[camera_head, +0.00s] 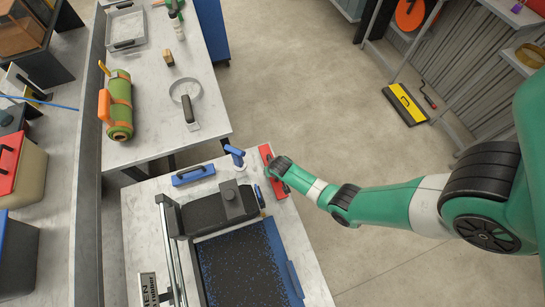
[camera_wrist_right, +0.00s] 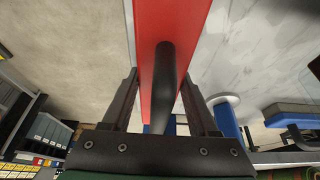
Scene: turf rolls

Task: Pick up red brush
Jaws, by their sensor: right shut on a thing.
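The red brush (camera_head: 279,189) is at the right edge of the near table in the head view, its red body showing on both sides of my right gripper (camera_head: 273,171). In the right wrist view the red brush (camera_wrist_right: 153,22) runs up from between the fingers, with its black handle (camera_wrist_right: 163,75) between them. My right gripper (camera_wrist_right: 160,92) is shut on the handle. I cannot tell whether the brush touches the table. My left gripper is not in view.
The near table (camera_head: 145,215) holds a black and blue machine (camera_head: 245,265), a blue-handled tool (camera_head: 236,155) and a blue block (camera_head: 193,175). A green turf roll (camera_head: 119,105) lies on the far table. Open floor (camera_head: 310,90) lies right of the tables.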

